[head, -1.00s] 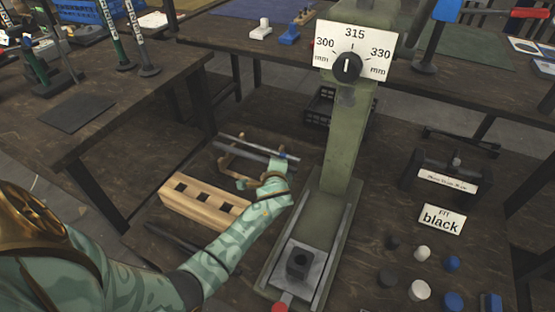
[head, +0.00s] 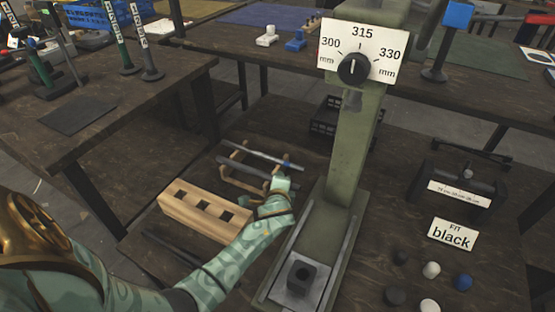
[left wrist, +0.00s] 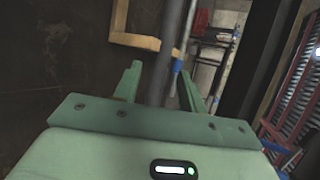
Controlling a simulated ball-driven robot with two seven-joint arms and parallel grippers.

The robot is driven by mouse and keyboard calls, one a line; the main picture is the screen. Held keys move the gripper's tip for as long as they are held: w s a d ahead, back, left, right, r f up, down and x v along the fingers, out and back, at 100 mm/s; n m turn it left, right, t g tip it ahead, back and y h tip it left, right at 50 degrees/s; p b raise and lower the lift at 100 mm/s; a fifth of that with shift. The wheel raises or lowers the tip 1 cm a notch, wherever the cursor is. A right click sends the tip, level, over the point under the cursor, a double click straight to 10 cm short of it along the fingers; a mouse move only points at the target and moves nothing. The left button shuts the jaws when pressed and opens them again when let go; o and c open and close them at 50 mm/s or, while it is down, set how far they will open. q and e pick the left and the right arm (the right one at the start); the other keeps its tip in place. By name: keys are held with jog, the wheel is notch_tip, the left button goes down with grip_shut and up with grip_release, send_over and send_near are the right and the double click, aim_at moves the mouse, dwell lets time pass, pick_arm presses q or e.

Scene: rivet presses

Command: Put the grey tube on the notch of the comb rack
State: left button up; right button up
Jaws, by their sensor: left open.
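A dark grey tube (head: 243,170) and a thinner, lighter tube (head: 248,151) with a blue band lie across a wooden frame (head: 226,184) on the table. This frame may be the comb rack; its notches are too small to tell. My left gripper (head: 284,178) is at the right end of the tubes. In the left wrist view my left gripper (left wrist: 160,84) is open, with the dark grey tube (left wrist: 162,62) running between its fingers. The thin tube with the blue band (left wrist: 177,68) passes close by the right finger. My right gripper is not in view.
A wooden block (head: 205,213) with square holes lies in front of the frame. A green press (head: 350,165) with a dial stands just right of my gripper. A dark labelled stand (head: 460,190), a "black" sign (head: 452,234) and several small pegs are further right.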

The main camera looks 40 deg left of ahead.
pick_arm(q)
jog(key=p+v, duration=0.1)
jog(key=v, duration=0.1)
jog(key=p+v, duration=0.1)
jog(key=v, duration=0.1)
jog(key=shift+w+r, duration=0.1)
jog(key=shift+r, duration=0.2)
jog(key=p+v, duration=0.3)
jog(key=v, duration=0.4)
jog(key=shift+s+d+p, duration=0.2)
jog(key=shift+s+p, duration=0.1)
jog(key=shift+s, duration=0.15)
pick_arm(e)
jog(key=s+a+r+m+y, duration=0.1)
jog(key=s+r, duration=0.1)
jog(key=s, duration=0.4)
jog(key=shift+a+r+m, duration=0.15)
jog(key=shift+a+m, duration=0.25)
pick_arm(q)
jog(key=shift+f, duration=0.15)
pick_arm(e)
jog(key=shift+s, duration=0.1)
